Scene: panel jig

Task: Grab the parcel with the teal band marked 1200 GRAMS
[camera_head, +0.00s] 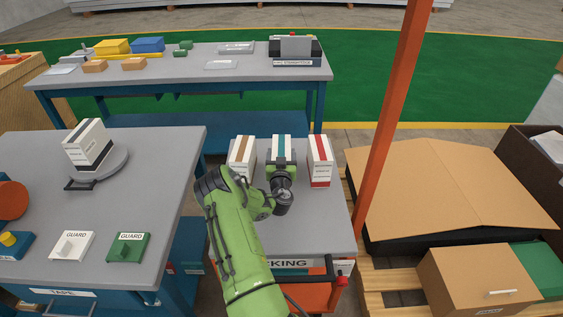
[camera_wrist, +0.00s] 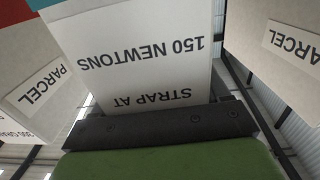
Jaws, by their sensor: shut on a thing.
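The white parcel with the teal band (camera_head: 281,150) stands upright in the middle of three parcels on the grey cart top. My gripper (camera_head: 281,172) is at its near side and shut on it. In the wrist view, this parcel's face (camera_wrist: 140,50) fills the middle and reads "STRAP AT 150 NEWTONS" upside down. Its weight marking cannot be read. The dark bar of my gripper (camera_wrist: 160,125) lies across the parcel's edge; the fingertips are hidden. A tan-banded parcel (camera_head: 243,152) stands left and a red-banded parcel (camera_head: 319,160) right, both apart from it.
An orange post (camera_head: 392,100) rises right of the cart (camera_head: 325,220). A navy-banded parcel (camera_head: 88,143) stands on a round plate on the left table (camera_head: 150,190). Cardboard boxes (camera_head: 450,190) lie on a pallet at right. A back bench (camera_head: 200,80) holds small items.

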